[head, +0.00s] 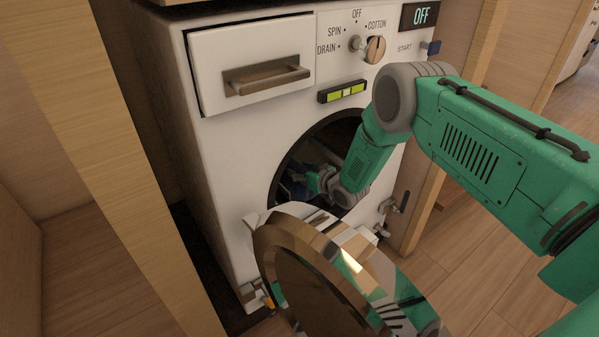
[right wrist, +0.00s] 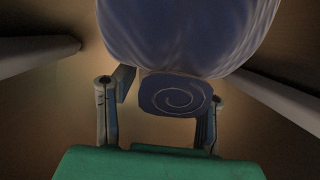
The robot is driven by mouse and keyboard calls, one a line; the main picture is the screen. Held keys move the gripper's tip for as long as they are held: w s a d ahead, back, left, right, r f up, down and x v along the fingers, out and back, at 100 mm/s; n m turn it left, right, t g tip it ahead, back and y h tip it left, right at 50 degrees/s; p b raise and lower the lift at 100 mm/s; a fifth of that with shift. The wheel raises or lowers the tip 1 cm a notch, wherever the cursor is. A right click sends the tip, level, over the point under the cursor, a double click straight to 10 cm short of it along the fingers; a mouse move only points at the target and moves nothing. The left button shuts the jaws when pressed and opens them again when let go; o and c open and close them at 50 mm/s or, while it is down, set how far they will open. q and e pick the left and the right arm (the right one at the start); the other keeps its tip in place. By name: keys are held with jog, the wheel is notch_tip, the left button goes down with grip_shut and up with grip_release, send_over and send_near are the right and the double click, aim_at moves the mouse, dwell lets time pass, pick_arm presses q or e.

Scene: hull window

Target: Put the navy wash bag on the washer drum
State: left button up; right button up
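The navy wash bag (right wrist: 190,35) fills the top of the right wrist view, with a navy tab (right wrist: 178,96) bearing a pale spiral hanging toward my gripper. In the head view, part of the bag (head: 293,187) shows dark inside the washer drum opening (head: 290,160). My right gripper (head: 323,181) reaches through that opening. In the right wrist view its two fingers (right wrist: 160,108) stand wide apart, with the tab near them and covering part of the right one. No firm grip shows. Whether the bag rests on the drum floor is hidden. My left gripper is out of view.
The round washer door (head: 310,285) hangs open in front of the opening, below my right arm. The white washer (head: 235,170) has a closed drawer (head: 255,62) and a dial (head: 375,49); its display (head: 420,14) reads OFF. A wooden panel (head: 110,120) stands at left.

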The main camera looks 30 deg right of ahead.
jog(key=shift+o, duration=0.8)
jog(key=shift+f, duration=0.1)
jog(key=shift+a+r, duration=0.2)
jog(key=shift+a, duration=0.3)
jog(key=shift+s+r, duration=0.1)
jog(key=shift+s, duration=0.1)
jog(key=p+v, duration=0.6)
jog(key=v, duration=0.5)
jog(key=s+a+f+g+h, duration=0.1)
jog(key=s+a+f+g, duration=0.15)
jog(key=s, duration=0.45)
jog(key=s+a+f+m+g, duration=0.1)
jog(key=s+a+f+g, duration=0.15)
jog(key=s, duration=0.45)
jog(key=s+a+f+g+h, duration=0.1)
jog(key=s+a+f+g, duration=0.15)
jog(key=s, duration=0.35)
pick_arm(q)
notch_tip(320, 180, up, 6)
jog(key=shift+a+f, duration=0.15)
pick_arm(e)
jog(key=s+r+g, duration=0.1)
jog(key=s+g, duration=0.2)
jog(key=s, duration=0.6)
jog(key=s+r+g+h, duration=0.1)
jog(key=s+r+g, duration=0.1)
jog(key=s, duration=0.8)
jog(key=shift+a+g, duration=0.2)
jog(key=shift+g, duration=0.35)
